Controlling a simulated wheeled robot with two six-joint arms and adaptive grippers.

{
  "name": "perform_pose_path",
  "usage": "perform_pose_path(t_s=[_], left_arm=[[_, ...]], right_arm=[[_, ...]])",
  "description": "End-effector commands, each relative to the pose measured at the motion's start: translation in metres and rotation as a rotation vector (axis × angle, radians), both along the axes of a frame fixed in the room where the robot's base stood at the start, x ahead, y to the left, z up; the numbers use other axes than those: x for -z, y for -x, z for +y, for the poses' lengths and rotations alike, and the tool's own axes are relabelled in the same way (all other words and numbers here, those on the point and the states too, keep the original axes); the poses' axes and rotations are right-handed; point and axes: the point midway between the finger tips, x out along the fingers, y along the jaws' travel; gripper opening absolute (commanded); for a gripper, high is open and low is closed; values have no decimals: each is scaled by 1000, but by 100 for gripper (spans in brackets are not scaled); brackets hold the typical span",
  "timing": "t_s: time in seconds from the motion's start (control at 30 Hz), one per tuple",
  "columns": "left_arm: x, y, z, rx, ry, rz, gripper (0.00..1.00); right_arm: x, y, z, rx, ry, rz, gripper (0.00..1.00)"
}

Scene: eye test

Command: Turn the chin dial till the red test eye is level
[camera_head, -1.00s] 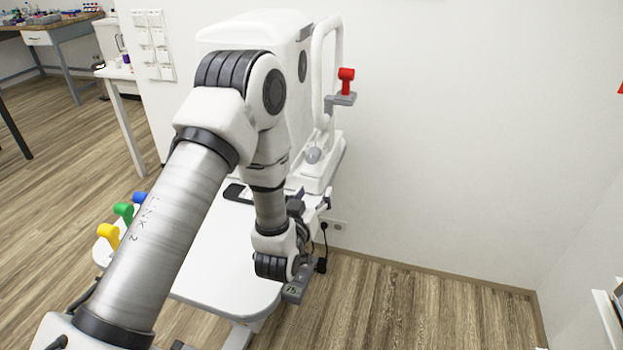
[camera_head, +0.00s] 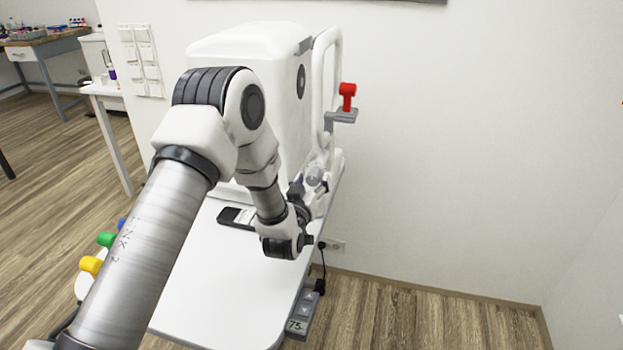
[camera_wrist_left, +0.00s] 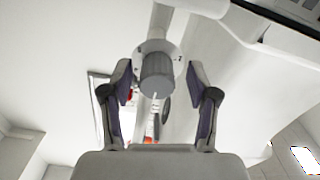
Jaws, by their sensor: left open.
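The red test eye (camera_head: 348,96) stands upright on a grey bracket beside the white frame of the eye machine (camera_head: 240,85). I cannot tell whether it is level. The chin dial (camera_head: 315,176) is a grey knob low on that frame. In the left wrist view the ribbed dial (camera_wrist_left: 157,75) sits in front of a pale disc with small marks, between my finger pads and apart from both. My left gripper (camera_head: 306,190) is open at the dial, partly hidden by its own wrist; its fingers show clearly in the wrist view (camera_wrist_left: 160,100). My right gripper is not in view.
A white table (camera_head: 225,275) carries the machine and a black handset (camera_head: 237,217). A grey control box (camera_head: 299,318) reading 75 hangs at its right edge. Yellow (camera_head: 90,265) and green (camera_head: 106,240) pieces, with a blue one behind, stand at left. Floor at right is clear.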

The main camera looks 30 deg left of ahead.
Motion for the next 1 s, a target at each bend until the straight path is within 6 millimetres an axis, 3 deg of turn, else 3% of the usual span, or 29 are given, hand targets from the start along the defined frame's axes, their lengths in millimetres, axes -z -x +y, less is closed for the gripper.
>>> perform_pose_path(t_s=[0.27,0.43,1.0], left_arm=[[0,-5,1,0,0,1,60],[0,-4,1,0,0,1,0],[0,-4,1,0,-102,26,0]], right_arm=[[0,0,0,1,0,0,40],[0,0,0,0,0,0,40],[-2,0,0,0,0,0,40]])
